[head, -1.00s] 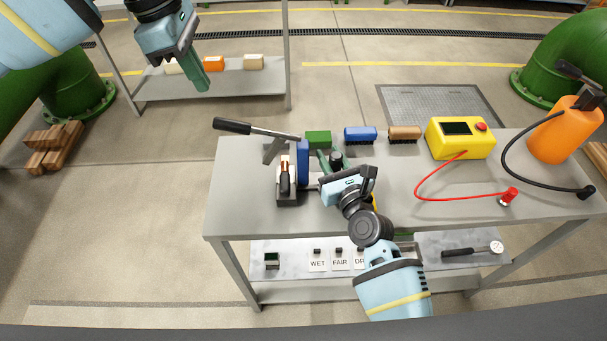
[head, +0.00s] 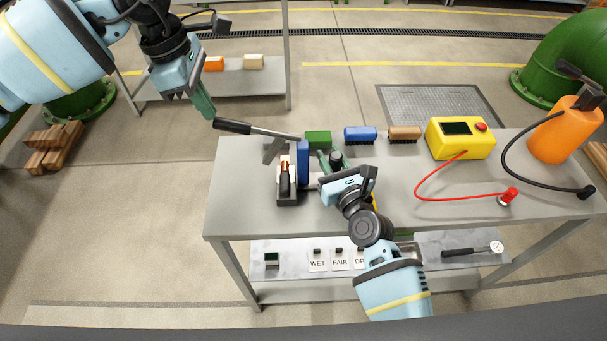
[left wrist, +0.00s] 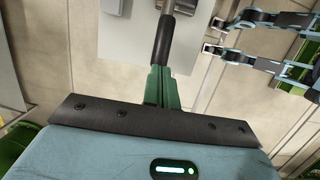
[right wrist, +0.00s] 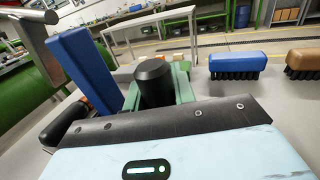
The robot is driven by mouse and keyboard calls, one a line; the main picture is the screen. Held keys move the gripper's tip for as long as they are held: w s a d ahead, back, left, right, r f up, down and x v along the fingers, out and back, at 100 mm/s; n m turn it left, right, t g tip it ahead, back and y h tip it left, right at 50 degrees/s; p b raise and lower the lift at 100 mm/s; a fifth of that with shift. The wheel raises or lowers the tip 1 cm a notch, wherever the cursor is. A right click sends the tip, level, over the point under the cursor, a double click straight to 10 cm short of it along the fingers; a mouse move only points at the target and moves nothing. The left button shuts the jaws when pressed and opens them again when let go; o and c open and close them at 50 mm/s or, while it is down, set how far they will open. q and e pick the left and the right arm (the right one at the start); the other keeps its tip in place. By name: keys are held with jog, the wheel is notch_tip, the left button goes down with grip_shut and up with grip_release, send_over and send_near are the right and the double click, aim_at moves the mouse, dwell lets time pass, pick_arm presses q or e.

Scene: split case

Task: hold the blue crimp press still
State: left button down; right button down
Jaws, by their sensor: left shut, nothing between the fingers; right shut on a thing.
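The blue crimp press (head: 303,163) stands upright at the left end of the grey table. Its lever with a black grip (head: 232,126) sticks out to the left past the table edge. A copper-coloured piece (head: 284,165) shows in its base. My left gripper (head: 207,108) is shut and empty, just above the grip's end; the grip (left wrist: 163,42) appears beyond its fingertips in the left wrist view. My right gripper (head: 328,160) is shut on a black knob (right wrist: 155,82) beside the press's blue post (right wrist: 84,68). Whether the knob belongs to the press is hidden.
Green (head: 318,139), blue (head: 360,133) and brown (head: 405,133) brushes line the back of the table. A yellow box (head: 461,138) with a red cable and an orange bottle (head: 566,130) stand to the right. A lower shelf (head: 290,262) holds cards.

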pick_arm(q)
jog(key=shift+f, duration=0.2)
jog(key=a+x, duration=0.1)
jog(key=x, duration=0.7)
jog(key=shift+a+f, duration=0.3)
jog(key=shift+a, duration=0.3)
dwell(1.1)
jog(key=d+v, duration=0.2)
jog(key=v, duration=0.6)
jog(key=shift+r, duration=0.35)
dwell(0.3)
dwell(0.4)
